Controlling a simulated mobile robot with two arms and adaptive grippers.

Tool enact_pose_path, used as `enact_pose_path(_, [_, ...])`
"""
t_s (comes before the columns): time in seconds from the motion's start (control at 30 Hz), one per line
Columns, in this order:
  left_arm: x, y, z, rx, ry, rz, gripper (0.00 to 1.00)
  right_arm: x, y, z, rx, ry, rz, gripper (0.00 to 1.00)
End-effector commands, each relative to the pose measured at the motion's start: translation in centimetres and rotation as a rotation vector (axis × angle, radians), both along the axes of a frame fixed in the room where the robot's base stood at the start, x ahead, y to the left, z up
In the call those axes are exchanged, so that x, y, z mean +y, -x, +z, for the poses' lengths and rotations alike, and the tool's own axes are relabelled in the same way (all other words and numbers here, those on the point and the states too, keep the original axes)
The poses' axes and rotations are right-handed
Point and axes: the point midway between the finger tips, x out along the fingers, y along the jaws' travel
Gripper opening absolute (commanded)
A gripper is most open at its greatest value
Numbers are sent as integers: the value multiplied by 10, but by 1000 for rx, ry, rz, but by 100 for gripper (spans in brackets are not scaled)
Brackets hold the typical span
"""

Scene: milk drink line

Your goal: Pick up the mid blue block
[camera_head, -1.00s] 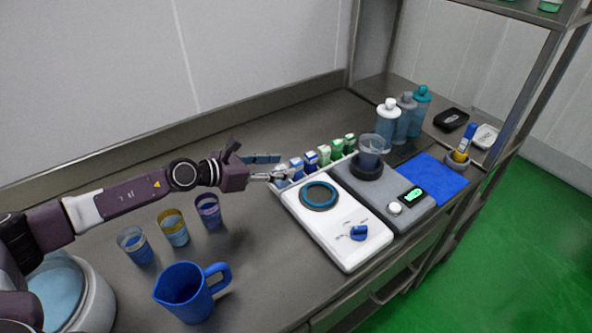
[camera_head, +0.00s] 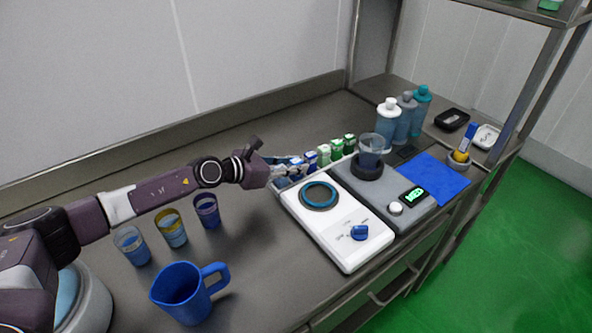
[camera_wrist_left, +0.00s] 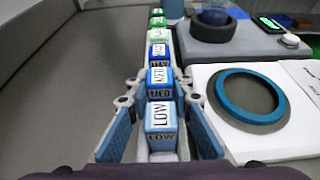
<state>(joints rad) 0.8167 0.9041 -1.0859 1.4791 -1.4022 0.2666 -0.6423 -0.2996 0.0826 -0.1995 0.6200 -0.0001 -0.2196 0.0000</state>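The mid blue block (camera_wrist_left: 160,78), labelled MED, stands second in a row of small blocks in the left wrist view. The light blue block (camera_wrist_left: 161,118), labelled LOW, stands nearest. A darker blue block (camera_wrist_left: 157,53) is just beyond. My left gripper (camera_wrist_left: 160,90) is open, its two fingers on either side of the row, with tips near the mid blue block and pads beside the light blue one. I see no clear contact. In the head view my left gripper (camera_head: 287,162) is at the row's near end and partly hides the blue blocks. My right gripper is not in view.
Green blocks (camera_head: 336,147) continue the row. A white device (camera_head: 345,240) with a blue-ringed plate and a grey device (camera_head: 408,215) with a cup stand close on the right. Bottles (camera_head: 387,130) are behind. Several cups (camera_head: 207,211) and a blue jug (camera_head: 183,292) stand left.

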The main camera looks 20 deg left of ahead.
Motion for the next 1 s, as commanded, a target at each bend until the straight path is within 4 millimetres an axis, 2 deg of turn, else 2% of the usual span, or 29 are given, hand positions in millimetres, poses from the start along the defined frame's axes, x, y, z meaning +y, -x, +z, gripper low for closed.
enact_pose_path(0.03, [0, 0, 0, 0, 0, 0, 7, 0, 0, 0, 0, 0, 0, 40])
enact_pose_path(0.1, [0, 0, 0, 0, 0, 0, 0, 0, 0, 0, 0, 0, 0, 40])
enact_pose_path(0.37, [0, 0, 1, -1, 1, 0, 0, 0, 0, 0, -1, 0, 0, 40])
enact_pose_path(0.57, [1, -1, 15, -3, -1, 0, 0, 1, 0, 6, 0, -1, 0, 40])
enact_pose_path(0.77, [0, -1, 52, -6, -1, -1, 0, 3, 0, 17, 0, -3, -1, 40])
enact_pose_path(1.0, [0, -1, 120, -8, -2, -1, 0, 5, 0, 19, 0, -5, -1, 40])
